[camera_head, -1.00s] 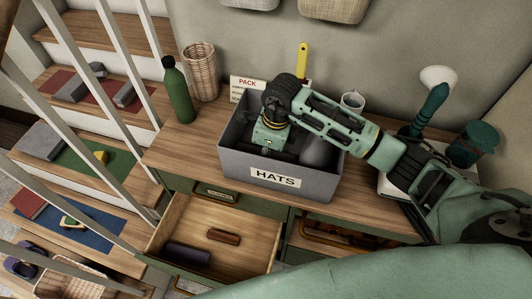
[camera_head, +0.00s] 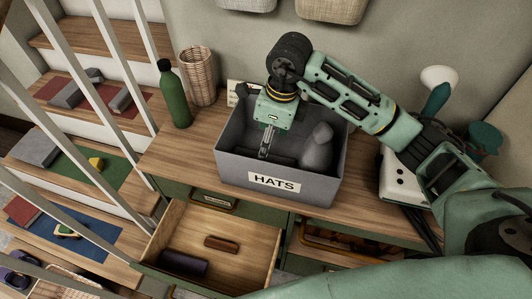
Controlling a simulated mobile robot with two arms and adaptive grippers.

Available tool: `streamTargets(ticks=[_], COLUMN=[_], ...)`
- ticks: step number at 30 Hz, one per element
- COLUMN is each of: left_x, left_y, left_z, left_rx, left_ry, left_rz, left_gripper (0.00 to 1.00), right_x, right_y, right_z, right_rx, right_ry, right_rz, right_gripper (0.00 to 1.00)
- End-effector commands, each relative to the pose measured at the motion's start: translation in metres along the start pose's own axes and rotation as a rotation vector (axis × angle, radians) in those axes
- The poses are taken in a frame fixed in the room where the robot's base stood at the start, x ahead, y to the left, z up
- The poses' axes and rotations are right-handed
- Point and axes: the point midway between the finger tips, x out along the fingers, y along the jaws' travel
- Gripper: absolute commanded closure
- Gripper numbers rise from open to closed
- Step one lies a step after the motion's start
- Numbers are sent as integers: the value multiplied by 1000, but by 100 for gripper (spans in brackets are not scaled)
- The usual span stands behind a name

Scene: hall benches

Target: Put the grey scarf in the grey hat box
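The grey hat box (camera_head: 228,166), labelled HATS, stands open on the wooden bench top. A rounded grey bundle (camera_head: 317,148) lies inside at its right; it may be the grey scarf, but I cannot tell for sure. The box floor is dark and hard to read. My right gripper (camera_head: 264,154) points down inside the left half of the box, apart from the grey bundle. Its fingers look narrow from this angle and seem to hold nothing. My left gripper is out of view.
An open drawer (camera_head: 255,243) below the box holds a dark roll (camera_head: 183,263) and a brown object (camera_head: 221,243). A green bottle (camera_head: 174,94) and wicker basket (camera_head: 198,76) stand left of the box. A white device (camera_head: 402,178) stands right. Stairs with railings are left.

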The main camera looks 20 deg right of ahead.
Motion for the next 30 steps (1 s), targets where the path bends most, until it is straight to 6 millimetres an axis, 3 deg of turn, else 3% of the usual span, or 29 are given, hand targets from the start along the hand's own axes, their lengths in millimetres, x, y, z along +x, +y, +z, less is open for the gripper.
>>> streamTargets(ticks=[7, 23, 30], left_x=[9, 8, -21], left_y=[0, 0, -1], left_z=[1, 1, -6], left_rx=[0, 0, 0], left_ry=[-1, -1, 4], left_rz=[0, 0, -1], left_gripper=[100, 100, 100], right_x=[-28, -31, -60], right_y=[0, 0, 2], right_z=[0, 0, 6], right_rx=[0, 0, -1], right_ry=[0, 0, -5], right_rz=[-1, 1, 5], right_gripper=[36, 36, 36])
